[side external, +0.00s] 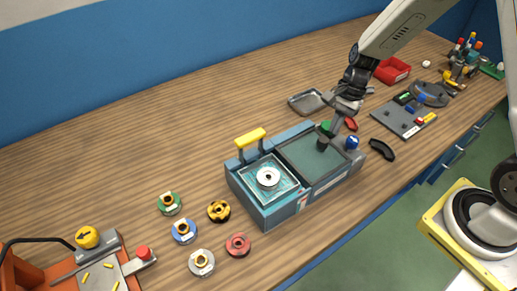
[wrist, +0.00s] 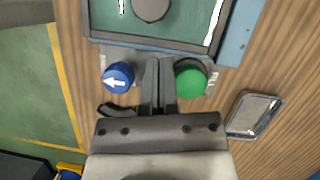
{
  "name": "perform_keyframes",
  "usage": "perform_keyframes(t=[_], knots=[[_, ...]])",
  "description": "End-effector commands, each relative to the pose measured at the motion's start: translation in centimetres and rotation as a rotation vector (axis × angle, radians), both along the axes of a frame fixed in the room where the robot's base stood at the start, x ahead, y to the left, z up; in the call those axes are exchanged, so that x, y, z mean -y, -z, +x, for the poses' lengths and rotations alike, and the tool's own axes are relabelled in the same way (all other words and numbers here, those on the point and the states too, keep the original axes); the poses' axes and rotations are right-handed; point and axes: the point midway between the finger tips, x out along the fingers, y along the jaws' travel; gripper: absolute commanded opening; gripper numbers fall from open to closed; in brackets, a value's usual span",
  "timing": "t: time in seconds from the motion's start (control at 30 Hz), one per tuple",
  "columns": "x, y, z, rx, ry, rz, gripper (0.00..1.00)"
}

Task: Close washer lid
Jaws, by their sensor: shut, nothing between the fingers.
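The washer (side external: 270,210) is a blue-grey box on the wooden bench. Its left half shows an open square tub with a white round hub (side external: 267,178) in the middle. A dark grey-green panel (side external: 305,160), which looks like the lid, covers the right half and carries a black knob (side external: 322,143). The panel (wrist: 185,30) also fills the top of the wrist view. A yellow handle (side external: 250,138) stands at the washer's back left. My gripper (wrist: 159,62) is shut and empty, between the blue dial (wrist: 117,78) and the green dial (wrist: 190,78) at the washer's right end.
Colored round parts lie left of the washer, including a yellow one (side external: 219,210) and a red one (side external: 238,245). A metal tray (side external: 306,101) lies behind it. A grey panel board (side external: 404,119) and a black curved piece (side external: 381,149) lie to the right. The back-left bench is clear.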

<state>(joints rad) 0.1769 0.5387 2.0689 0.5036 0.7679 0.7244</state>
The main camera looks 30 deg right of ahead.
Motion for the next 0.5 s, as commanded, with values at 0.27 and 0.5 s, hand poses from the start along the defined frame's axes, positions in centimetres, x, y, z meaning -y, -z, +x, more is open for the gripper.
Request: perform_keyframes(t=[0.27,0.5], knots=[[-2.0,0.0,-0.5,0.001,0.0,-0.002,0.0],[-2.2,0.0,-0.6,0.001,0.002,-0.002,0.0]])
